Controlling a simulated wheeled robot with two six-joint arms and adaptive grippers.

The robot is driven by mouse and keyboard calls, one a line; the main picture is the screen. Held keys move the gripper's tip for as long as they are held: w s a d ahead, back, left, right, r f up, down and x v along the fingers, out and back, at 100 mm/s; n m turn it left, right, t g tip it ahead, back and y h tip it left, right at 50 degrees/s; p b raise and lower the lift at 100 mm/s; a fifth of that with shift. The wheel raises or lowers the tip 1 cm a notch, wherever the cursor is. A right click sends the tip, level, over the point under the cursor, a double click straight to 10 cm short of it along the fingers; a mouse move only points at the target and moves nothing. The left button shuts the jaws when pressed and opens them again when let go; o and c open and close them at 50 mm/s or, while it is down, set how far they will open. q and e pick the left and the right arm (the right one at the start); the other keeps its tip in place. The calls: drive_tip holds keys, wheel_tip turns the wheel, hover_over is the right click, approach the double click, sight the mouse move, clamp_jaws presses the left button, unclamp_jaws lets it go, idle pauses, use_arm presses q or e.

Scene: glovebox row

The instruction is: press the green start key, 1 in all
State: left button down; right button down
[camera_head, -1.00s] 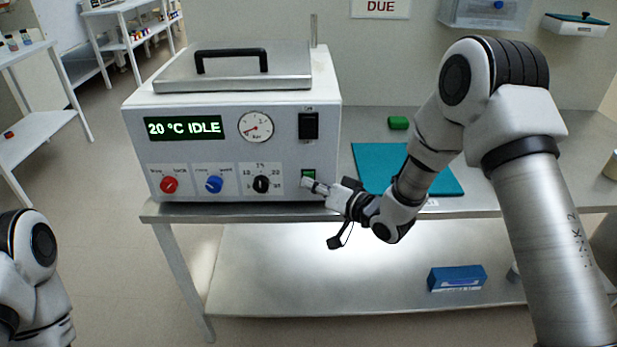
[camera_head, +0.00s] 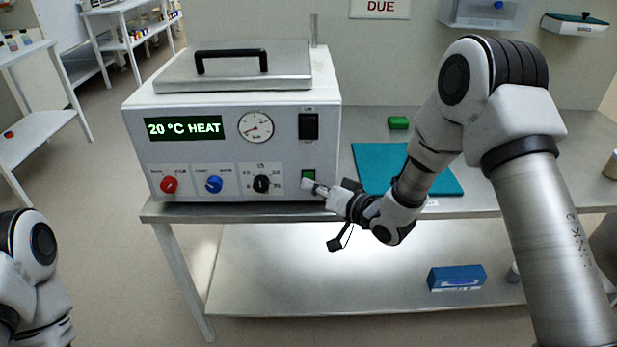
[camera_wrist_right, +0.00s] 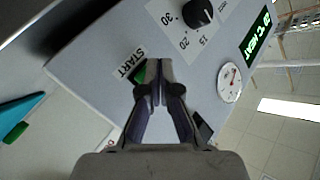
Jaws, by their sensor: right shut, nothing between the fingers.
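The green start key (camera_head: 309,174) is at the lower right of the white machine's front (camera_head: 230,190). In the right wrist view the key (camera_wrist_right: 140,74) shows beside the START label, partly hidden by my fingers. My right gripper (camera_head: 307,184) is shut and empty, its fingertips at the key's lower edge in the head view; I cannot tell if they touch it. The fingers also show in the right wrist view (camera_wrist_right: 158,66). The display (camera_head: 184,128) reads "20 °C HEAT". My left gripper is out of view; only part of my left arm shows at the lower left.
A red knob (camera_head: 169,185), a blue knob (camera_head: 214,184) and a black dial (camera_head: 261,184) sit left of the key. A black switch (camera_head: 308,126) is above it. A teal mat (camera_head: 375,165) and a green block (camera_head: 398,123) lie on the bench to the right.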

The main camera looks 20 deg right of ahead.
drive_tip(key=shift+s+a, duration=0.1)
drive_tip(key=shift+s, duration=0.2)
drive_tip(key=shift+s+a, duration=0.25)
drive_tip(key=shift+s, duration=0.55)
drive_tip(key=shift+s+a, duration=0.2)
drive_tip(key=shift+s, duration=0.65)
drive_tip(key=shift+s+a, duration=0.25)
drive_tip(key=shift+s, duration=0.55)
